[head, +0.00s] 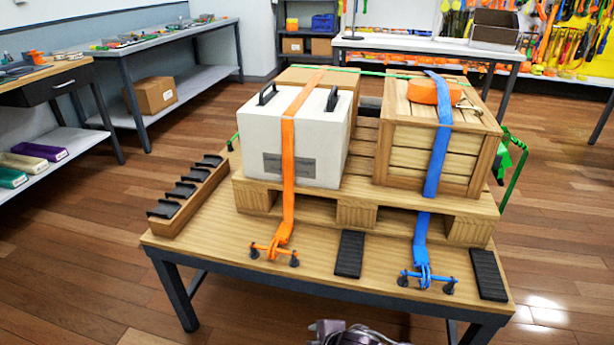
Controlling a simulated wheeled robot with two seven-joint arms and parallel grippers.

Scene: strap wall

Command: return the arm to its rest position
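A small grey mechanical part of mine shows at the bottom edge of the head view, in front of the table (215,262). I cannot tell which arm it belongs to, and no gripper fingers show. An orange strap (288,170) runs over the white case (330,130) down to an orange hook fitting (273,250) at the table's front. A blue strap (437,150) runs over the wooden crate (405,155) down to a blue hook fitting (427,277). Both loads stand on a wooden pallet (355,212).
A wooden rack (190,205) with several black pieces stands at the table's left. Black pads (349,254) lie along the front. An orange strap roll (428,92) sits on the crate. A green strap (516,170) hangs at the right. The floor (80,260) at left is clear.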

